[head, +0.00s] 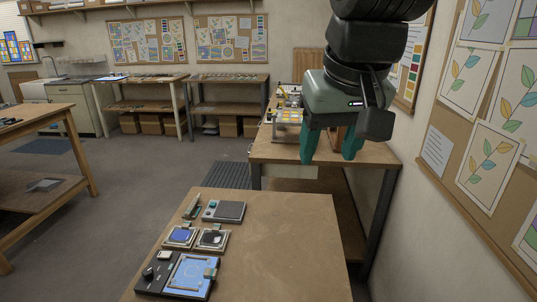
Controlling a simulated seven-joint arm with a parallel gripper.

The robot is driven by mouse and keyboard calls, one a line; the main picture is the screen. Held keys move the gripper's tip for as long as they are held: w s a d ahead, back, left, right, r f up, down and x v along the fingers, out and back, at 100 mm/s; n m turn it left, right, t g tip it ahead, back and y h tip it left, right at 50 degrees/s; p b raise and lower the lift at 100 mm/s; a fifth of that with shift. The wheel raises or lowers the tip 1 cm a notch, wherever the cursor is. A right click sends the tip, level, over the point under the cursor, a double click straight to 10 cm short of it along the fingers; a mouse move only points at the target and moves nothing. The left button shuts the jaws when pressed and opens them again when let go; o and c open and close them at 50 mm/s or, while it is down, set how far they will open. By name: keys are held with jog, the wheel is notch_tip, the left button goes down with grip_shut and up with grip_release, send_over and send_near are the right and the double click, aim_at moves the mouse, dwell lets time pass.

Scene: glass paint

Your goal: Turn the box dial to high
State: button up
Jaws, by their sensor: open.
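A dark box (159,286) lies at the front left of the near wooden table (275,250), with a lit blue panel (190,274) beside its control strip. A small black round dial (148,272) sits on that strip; its setting is too small to read. My gripper (331,156) is green, with two teal fingers pointing down and spread apart. It is open and empty, high at the upper right, well apart from the box and dial.
Two small framed trays (178,238), one blue and one dark, lie behind the box. A flat grey device (224,211) lies behind them. The table's right half is clear. A second table (290,149) stands behind, and a wall closes the right side.

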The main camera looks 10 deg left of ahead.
jog(key=w+a+f+n+g, duration=0.1)
jog(key=w+a+f+n, duration=0.15)
jog(key=w+a, duration=0.8)
jog(key=n+g+h, duration=0.1)
jog(key=n+g, duration=0.2)
jog(key=n, duration=0.4)
send_over(147, 271)
notch_tip(147, 271, down, 32)
jog(key=shift+m, duration=0.25)
notch_tip(147, 271, down, 11)
jog(key=shift+r, duration=0.1)
jog(key=c, duration=1.1)
